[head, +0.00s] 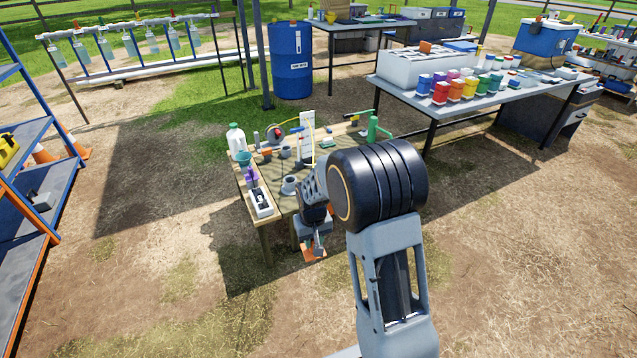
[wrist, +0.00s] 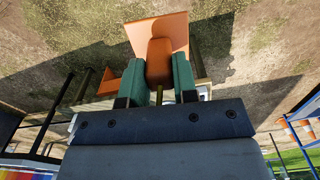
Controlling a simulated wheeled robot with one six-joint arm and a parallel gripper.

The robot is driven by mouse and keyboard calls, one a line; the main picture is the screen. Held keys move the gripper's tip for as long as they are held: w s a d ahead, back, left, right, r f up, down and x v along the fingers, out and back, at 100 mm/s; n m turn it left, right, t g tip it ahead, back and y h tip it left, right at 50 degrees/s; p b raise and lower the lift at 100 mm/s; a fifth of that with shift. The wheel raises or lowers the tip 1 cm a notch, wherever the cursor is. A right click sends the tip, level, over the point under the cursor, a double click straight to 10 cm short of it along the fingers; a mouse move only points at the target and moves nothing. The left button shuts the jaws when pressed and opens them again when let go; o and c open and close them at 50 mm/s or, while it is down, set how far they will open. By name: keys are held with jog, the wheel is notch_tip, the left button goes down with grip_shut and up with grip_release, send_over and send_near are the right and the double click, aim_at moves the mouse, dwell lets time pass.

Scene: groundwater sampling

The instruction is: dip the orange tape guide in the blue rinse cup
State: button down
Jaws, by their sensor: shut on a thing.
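My gripper (wrist: 158,64) is shut on the orange tape guide (wrist: 172,24), which has a flat plate and a rounded grip between the two green fingers. In the head view, my gripper (head: 317,240) hangs at the near right side of the small wooden table, with the orange guide (head: 311,254) below it, apart from the tabletop items. I cannot clearly pick out the blue rinse cup; small grey cups (head: 289,184) stand on the table, and my arm hides part of it.
The wooden table (head: 264,226) also holds a white jug (head: 236,138), a teal funnel (head: 242,157), a white-topped box (head: 260,203) and a green pump (head: 376,130). A long table (head: 470,100) with coloured jars is behind right. Shelves (head: 28,215) stand left. Open ground lies in front.

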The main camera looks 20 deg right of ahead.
jog(key=shift+r, duration=0.2)
jog(key=shift+r+p, duration=3.85)
jog(key=shift+r, duration=0.75)
